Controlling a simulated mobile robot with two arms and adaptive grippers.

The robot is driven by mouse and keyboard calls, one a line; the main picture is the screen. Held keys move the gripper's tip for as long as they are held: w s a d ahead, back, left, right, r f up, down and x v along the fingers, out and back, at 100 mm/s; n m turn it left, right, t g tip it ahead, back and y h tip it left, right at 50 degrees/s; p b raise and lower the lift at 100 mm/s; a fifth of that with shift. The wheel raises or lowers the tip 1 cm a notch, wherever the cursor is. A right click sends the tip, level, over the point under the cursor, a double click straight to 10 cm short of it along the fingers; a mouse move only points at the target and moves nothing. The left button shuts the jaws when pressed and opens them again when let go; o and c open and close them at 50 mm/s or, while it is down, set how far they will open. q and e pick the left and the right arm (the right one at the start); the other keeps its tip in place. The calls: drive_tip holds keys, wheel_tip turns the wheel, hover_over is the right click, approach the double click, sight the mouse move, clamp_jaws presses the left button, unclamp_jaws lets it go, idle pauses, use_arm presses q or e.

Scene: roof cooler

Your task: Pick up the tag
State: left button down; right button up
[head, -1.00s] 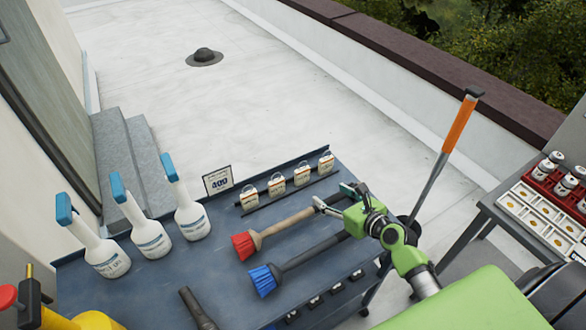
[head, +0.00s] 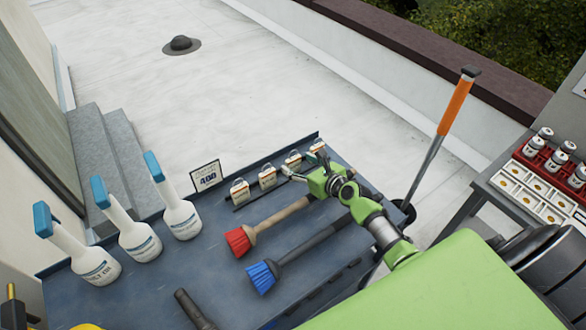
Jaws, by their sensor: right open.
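Several small white tags with loop tops stand in a row on a dark rail at the back of the blue-grey bench (head: 150,285). The leftmost is a tag (head: 240,193), then a second tag (head: 267,178), a third tag (head: 293,160) and a rightmost tag (head: 317,147). My green right gripper (head: 303,166) is open at the right end of the row. Its fingers are close to the two right-hand tags; I cannot tell whether they touch. My left gripper is out of view.
A red-bristled brush (head: 240,241) and a blue-bristled brush (head: 263,277) lie in front of the rail, partly below my right arm. Spray bottles (head: 135,238) and a small "400" sign (head: 206,176) stand left. An orange-handled tool (head: 456,108) stands right.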

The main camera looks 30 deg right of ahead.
sight(293, 158)
drive_tip(key=x, duration=0.2)
drive_tip(key=b+x, duration=0.1)
drive_tip(key=shift+w+d+f, duration=0.1)
drive_tip(key=shift+w+d, duration=0.05)
drive_tip(key=shift+w, duration=0.25)
drive_tip(key=shift+w+f, duration=0.1)
drive_tip(key=shift+w, duration=0.3)
drive_tip(key=shift+s, duration=0.1)
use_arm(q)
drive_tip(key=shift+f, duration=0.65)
use_arm(e)
drive_tip(key=c, duration=1.2)
